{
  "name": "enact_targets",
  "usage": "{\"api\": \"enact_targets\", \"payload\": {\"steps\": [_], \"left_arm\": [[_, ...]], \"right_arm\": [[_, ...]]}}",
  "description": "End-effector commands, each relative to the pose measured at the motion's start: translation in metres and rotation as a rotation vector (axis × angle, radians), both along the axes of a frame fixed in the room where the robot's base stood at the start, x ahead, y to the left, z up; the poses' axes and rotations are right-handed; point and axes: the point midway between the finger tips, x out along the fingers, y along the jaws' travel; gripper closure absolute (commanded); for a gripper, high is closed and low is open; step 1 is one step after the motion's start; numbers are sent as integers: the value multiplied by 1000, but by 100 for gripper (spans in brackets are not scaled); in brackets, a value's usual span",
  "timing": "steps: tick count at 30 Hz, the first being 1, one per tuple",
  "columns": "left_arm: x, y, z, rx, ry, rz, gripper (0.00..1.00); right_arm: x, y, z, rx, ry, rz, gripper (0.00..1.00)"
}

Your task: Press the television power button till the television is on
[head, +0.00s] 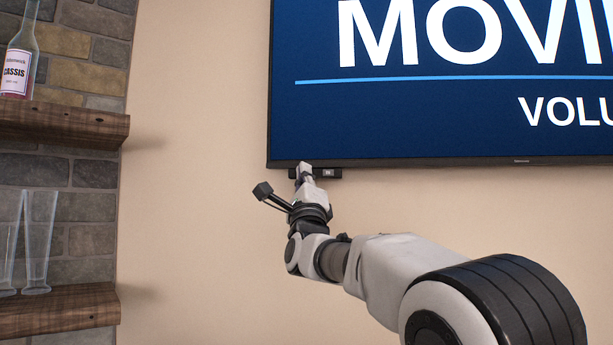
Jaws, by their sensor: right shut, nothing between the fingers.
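The television (430,110) hangs on the wall at the upper right of the head view. Its screen is lit, dark blue with large white letters and a light blue line. A small black button panel (328,173) sticks out under its lower left edge. My right gripper (305,168) is shut and empty, its tip at the left part of this panel. The tip covers that part, so I cannot tell whether it touches the power button. My left gripper does not show.
Wooden shelves stand at the left against a brick wall. The upper shelf (70,126) holds a Cassis bottle (18,60); the lower shelf (62,310) holds tall clear glasses (38,240). The beige wall (190,200) between the shelves and my right arm is bare.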

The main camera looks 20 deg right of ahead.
Motion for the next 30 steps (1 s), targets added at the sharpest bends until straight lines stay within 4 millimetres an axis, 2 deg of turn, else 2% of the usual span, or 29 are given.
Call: {"api": "enact_targets", "payload": {"steps": [3,13,30], "left_arm": [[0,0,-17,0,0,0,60],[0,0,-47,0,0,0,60],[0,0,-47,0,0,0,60]], "right_arm": [[-10,5,-5,-2,-2,0,100],[-39,18,-5,-1,-1,0,100],[-44,21,0,-1,0,1,100]]}}
